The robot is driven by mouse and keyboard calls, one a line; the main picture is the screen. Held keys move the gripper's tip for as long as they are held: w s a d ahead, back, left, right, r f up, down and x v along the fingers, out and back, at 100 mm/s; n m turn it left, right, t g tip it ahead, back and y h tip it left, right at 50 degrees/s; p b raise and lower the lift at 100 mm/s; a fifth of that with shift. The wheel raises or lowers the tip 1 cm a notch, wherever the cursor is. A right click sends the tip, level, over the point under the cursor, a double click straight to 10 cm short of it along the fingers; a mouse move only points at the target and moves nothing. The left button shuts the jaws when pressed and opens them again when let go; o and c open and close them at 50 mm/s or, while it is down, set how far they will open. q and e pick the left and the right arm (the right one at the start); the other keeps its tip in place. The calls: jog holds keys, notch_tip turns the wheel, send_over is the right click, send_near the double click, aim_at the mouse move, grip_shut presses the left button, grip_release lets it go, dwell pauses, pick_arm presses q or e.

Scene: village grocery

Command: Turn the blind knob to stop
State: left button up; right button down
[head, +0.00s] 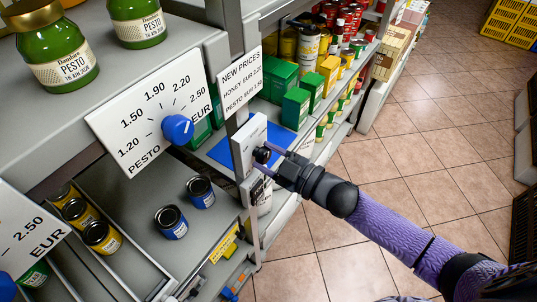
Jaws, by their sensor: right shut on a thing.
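The blind knob (261,156) is a small black knob on the face of a white box (247,142) fixed to the shelf's grey post. My right gripper (266,157) reaches in from the lower right on my purple-sleeved arm. Its two fingers are closed around the black knob, one on the upper side and one on the lower. The fingers hide part of the knob, so its exact setting cannot be read. My left gripper is not in view.
A price dial panel (133,122) with a blue knob (177,129) stands left of the box, with pesto jars (54,45) above. A price sign (241,82) hangs over the box. Cans (171,222) stand on the lower shelf. The tiled floor (400,170) at right is clear.

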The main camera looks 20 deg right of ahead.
jog(key=shift+n, duration=0.8)
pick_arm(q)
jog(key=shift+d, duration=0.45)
pick_arm(e)
jog(key=shift+n, duration=0.3)
jog(key=shift+c, duration=1.1)
grip_release()
jog(key=shift+o, duration=0.3)
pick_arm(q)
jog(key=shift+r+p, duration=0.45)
pick_arm(e)
jog(key=v, duration=1)
